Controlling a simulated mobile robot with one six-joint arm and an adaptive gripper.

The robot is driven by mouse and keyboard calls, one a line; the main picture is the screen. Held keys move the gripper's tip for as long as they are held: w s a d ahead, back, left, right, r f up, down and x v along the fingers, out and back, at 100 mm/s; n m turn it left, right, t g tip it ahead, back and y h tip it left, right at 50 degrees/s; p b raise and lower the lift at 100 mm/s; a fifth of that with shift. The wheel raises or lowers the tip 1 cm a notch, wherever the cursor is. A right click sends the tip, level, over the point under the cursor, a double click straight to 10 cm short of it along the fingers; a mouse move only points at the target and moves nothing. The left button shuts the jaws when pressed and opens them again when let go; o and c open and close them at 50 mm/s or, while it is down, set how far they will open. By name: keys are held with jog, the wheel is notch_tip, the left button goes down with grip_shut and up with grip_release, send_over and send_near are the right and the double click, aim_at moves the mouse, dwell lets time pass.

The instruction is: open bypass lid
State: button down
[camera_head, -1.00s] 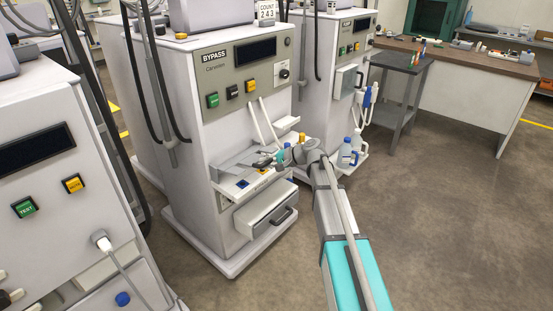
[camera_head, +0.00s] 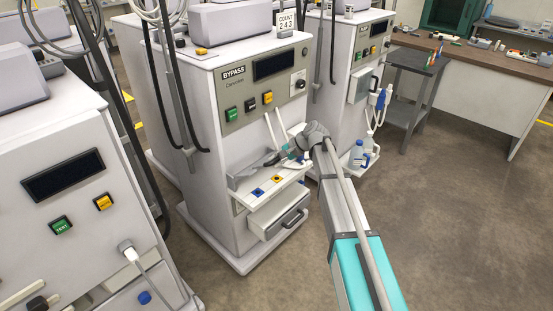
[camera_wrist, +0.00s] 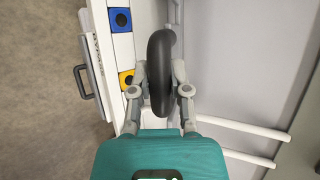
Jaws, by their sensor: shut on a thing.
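The machine labelled BYPASS (camera_head: 233,71) stands in the middle of the head view. Its front shelf (camera_head: 246,203) carries a blue port (camera_head: 257,191) and a yellow port (camera_head: 276,179), both uncovered. A grey lid (camera_head: 243,180) appears raised at the back of the shelf, partly hidden by my gripper. In the wrist view, my gripper (camera_wrist: 160,65) is shut on a thick black curved handle (camera_wrist: 158,45), apparently the lid's. The handle is beside the blue port (camera_wrist: 120,20) and yellow port (camera_wrist: 127,80). Its attachment to the lid is hidden.
A drawer (camera_head: 278,217) with a dark handle is below the shelf. Two pale tubes (camera_head: 275,128) hang on the machine's front above it. Bottles (camera_head: 360,155) stand at the neighbouring machine. Another machine (camera_head: 70,200) is at left. Open floor lies at right.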

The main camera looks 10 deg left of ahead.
jog(key=r+p, duration=0.1)
jog(key=w+a+r+h+p, duration=0.1)
jog(key=p, duration=0.1)
jog(key=w+r+g+h+p, duration=0.1)
jog(key=shift+a+r+m+p, duration=0.2)
jog(key=shift+a+m+p, duration=0.1)
jog(key=shift+a, duration=0.1)
jog(key=w+a+r+g+h+p, duration=0.1)
jog(key=w+a+r+h+p, duration=0.1)
jog(key=a, duration=0.5)
jog(key=shift+w+r+m+p, duration=0.3)
jog(key=shift+w+r+p, duration=0.4)
jog(key=shift+w+p, duration=0.8)
jog(key=shift+a, duration=0.15)
jog(key=c, duration=0.6)
grip_release()
jog(key=shift+o, duration=0.2)
jog(key=shift+g, duration=0.3)
